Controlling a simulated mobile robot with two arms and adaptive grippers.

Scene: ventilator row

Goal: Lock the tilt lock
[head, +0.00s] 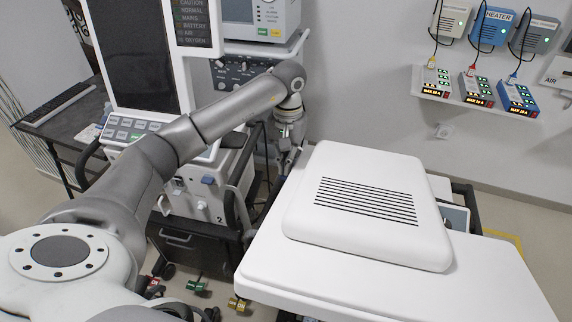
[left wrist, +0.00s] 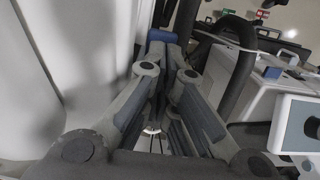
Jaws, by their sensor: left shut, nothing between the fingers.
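My left gripper (head: 287,158) points down in the gap between the ventilator cart (head: 205,190) and the white padded bed (head: 385,262). In the left wrist view its fingers (left wrist: 166,52) are shut and empty. A small blue block (left wrist: 162,36) shows just past the fingertips; I cannot tell whether they touch it or whether it is the tilt lock. No part clearly marked as a tilt lock shows in the head view, where the bed and my arm hide much of the gap. My right gripper is in neither view.
A white bed wall fills the wrist view's left side. A black curved handle (left wrist: 238,70) stands close on the right. Coloured pedals, one green (head: 196,285) and one yellow (head: 238,303), sit low by the floor. Wall units on a shelf (head: 455,99) are farther right.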

